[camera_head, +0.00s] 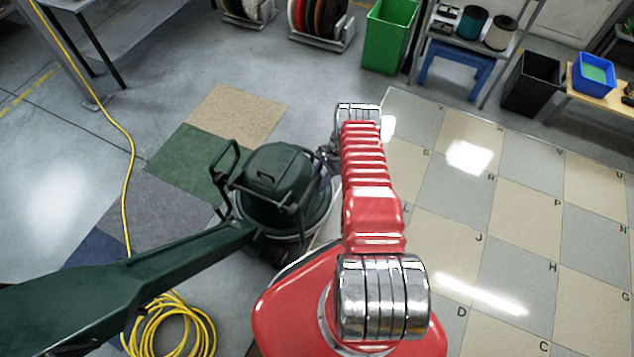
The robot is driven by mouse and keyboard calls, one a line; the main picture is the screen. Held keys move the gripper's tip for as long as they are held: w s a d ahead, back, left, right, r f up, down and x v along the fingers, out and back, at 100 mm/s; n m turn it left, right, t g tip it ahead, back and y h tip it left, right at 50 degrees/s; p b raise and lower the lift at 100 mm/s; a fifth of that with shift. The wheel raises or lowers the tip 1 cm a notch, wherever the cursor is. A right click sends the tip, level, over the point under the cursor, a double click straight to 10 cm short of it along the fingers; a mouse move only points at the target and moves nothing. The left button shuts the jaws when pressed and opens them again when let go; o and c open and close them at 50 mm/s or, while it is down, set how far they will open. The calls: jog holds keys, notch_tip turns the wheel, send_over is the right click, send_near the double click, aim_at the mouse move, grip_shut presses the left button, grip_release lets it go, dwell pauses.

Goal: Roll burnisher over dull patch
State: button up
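The burnisher (275,185) is a dark green floor machine with a round body, left of my red and chrome arm. Its long dark green handle (150,275) runs to the lower left. My gripper (328,157) is at the far end of my arm, close to the burnisher's right upper side. It is small and partly hidden, so I cannot tell if it touches the machine or is open or shut. The lettered tile floor (520,215) lies to the right, in beige and grey squares with bright glare spots. I cannot tell which patch is dull.
A yellow cable (130,180) runs along the left and lies coiled (170,325) at the bottom. Carpet squares (237,115) lie behind the burnisher. A green bin (390,35), a black bin (532,85), a shelf and a bench stand at the back. The tile floor is clear.

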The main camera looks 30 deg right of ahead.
jog(key=shift+r, duration=0.1)
jog(key=v, duration=1.3)
jog(key=shift+d+r, duration=0.15)
jog(key=shift+r, duration=0.05)
dwell(0.4)
